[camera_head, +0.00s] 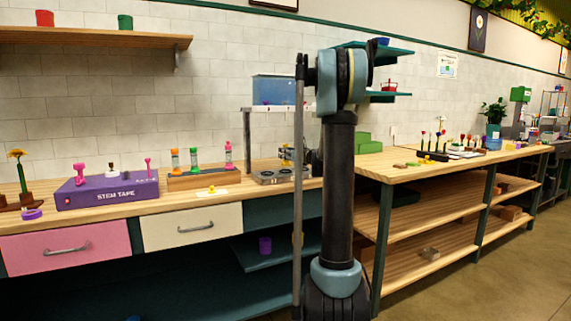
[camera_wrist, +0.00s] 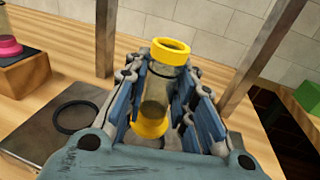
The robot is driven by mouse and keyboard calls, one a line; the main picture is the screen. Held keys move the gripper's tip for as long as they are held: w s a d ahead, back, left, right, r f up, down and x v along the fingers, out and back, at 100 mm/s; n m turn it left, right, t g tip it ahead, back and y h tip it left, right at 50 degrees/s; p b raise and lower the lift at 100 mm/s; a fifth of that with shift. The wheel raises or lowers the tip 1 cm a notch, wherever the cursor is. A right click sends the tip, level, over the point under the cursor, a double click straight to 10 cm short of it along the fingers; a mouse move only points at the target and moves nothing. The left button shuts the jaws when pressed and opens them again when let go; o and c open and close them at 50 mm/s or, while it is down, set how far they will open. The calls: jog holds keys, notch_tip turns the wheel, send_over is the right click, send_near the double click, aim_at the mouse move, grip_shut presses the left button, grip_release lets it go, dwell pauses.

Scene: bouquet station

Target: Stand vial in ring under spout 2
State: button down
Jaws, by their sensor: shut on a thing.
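The vial (camera_wrist: 155,95) is clear with a yellow collar at its top and a yellow base. In the wrist view it stands between the blue-padded fingers of my gripper (camera_wrist: 168,108), which is shut on it. A black ring (camera_wrist: 75,117) lies on a dark metal plate (camera_wrist: 28,138), left of the vial and empty. The vial's base is over or on the plate; whether it touches, or sits in another ring, is hidden by the fingers. In the head view my gripper (camera_head: 288,155) is small above the plate (camera_head: 270,177), under the blue tank (camera_head: 280,90). Spout 2 cannot be made out.
Posts (camera_wrist: 105,40) of the tank stand rise on both sides of my gripper. A wooden rack (camera_head: 200,180) with several coloured vials stands to the left, beside the purple stem tape box (camera_head: 108,190). A green block (camera_wrist: 308,96) is at the right.

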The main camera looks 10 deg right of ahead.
aim_at(285, 162)
jog(key=shift+a+f, duration=0.1)
jog(key=shift+f, duration=1.55)
jog(key=c, duration=1.3)
grip_release()
jog(key=shift+c, duration=0.2)
